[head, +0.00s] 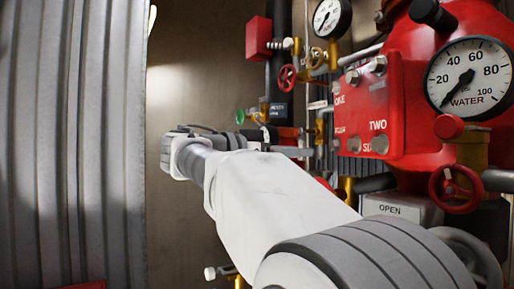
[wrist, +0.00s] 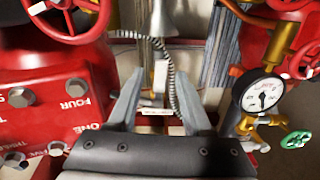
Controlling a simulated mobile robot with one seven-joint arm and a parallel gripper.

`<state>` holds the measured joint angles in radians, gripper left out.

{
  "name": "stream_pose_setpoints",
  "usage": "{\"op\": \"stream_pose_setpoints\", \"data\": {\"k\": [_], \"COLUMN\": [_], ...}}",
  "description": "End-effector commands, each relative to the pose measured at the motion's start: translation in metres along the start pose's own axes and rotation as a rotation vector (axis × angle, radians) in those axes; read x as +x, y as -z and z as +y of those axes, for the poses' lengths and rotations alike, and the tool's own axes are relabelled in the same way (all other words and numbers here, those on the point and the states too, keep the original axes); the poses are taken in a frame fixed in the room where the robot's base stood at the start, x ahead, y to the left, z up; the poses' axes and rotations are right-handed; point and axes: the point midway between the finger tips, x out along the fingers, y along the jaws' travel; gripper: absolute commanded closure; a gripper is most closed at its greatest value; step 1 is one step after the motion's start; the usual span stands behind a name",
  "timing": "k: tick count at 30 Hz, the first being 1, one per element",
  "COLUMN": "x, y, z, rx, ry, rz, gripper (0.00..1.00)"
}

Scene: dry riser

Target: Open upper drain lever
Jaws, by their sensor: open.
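My gripper (wrist: 162,82) is open in the wrist view, with its two grey fingers apart. Between and beyond them are a pale horizontal piece (wrist: 155,111), a coiled hose (wrist: 172,75) and a metal pipe. I cannot tell whether the pale piece is a lever, and I cannot make out the upper drain lever for certain. In the head view my gripper's end is partly hidden behind my own arm, near brass fittings and pipework. Nothing shows held between the fingers.
A red valve block with numbered labels (wrist: 66,88) stands close on the left in the wrist view. A pressure gauge (wrist: 262,95) and green handwheel (wrist: 297,139) are on the right. In the head view, a WATER gauge (head: 468,77) and red handwheel (head: 455,189) crowd the right; corrugated metal (head: 75,140) stands left.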

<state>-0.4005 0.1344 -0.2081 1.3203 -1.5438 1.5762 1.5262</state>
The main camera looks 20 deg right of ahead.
Motion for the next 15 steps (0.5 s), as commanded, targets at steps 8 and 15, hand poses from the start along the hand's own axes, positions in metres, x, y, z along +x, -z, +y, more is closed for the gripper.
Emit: {"op": "stream_pose_setpoints", "data": {"k": [8, 15], "x": [0.024, 0.025], "y": [0.0, 0.0], "z": [0.0, 0.0], "rx": [0.0, 0.0], "ry": [0.0, 0.001], "rz": [0.0, 0.0], "gripper": [0.5, 0.5]}}
